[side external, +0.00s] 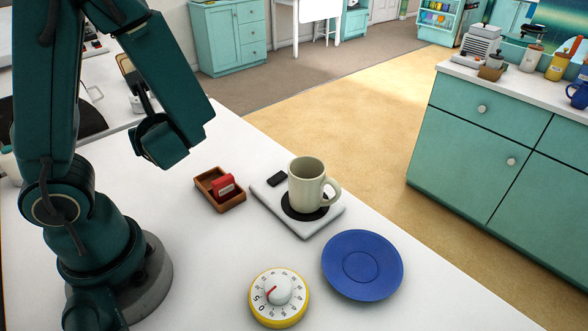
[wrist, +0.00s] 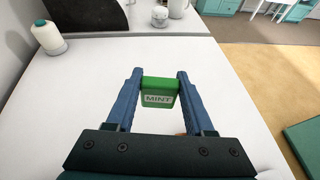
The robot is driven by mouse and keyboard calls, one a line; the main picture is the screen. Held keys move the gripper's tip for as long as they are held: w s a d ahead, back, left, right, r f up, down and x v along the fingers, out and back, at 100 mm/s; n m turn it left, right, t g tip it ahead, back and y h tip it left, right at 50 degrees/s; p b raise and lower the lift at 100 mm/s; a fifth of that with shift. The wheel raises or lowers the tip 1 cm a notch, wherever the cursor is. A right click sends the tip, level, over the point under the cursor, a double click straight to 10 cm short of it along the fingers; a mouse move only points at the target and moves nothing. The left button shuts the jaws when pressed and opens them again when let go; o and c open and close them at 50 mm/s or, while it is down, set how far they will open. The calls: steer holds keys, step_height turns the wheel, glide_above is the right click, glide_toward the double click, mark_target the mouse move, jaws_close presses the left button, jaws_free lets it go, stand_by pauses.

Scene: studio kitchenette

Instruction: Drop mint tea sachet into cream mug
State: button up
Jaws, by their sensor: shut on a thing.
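My gripper (wrist: 160,76) is shut on a green sachet labelled MINT (wrist: 159,91), which sits between the two fingertips in the wrist view. The sachet does not show in the side external view, where my arm hides the fingertips. The cream mug (side external: 303,183) stands upright on the dark disc of a pale flat slab (side external: 317,226), its handle toward the right. My gripper is apart from the mug, up and to its left in the side external view. The mug's inside bottom is hidden.
A small wooden tray (side external: 230,202) holding a red packet (side external: 223,185) stands left of the mug. A blue plate (side external: 385,283) and a yellow-rimmed timer (side external: 263,316) lie in front. A white bottle (wrist: 49,39) stands at the wrist view's upper left.

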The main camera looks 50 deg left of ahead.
steer(key=w+d+m+t+h, duration=0.2)
steer(key=w+d+m+t, duration=0.4)
steer(key=w, duration=0.2)
steer(key=w+d+r+m+t+h, duration=0.35)
steer(key=d+r+m+h, duration=0.2)
steer(key=d, duration=0.35)
steer(key=w+d+r+m+t+h, duration=0.2)
steer(key=w+d+r+m+h, duration=0.3)
steer(key=d, duration=0.5)
step_height(320, 180, down, 7)
steer(key=shift+a+r+h, duration=0.2)
steer(key=shift+a+h, duration=0.05)
steer(key=shift+h, duration=0.1)
steer(key=shift+n, duration=0.25)
steer(key=o, duration=1.4)
steer(key=shift+c, duration=0.2)
steer(key=shift+s, duration=0.1)
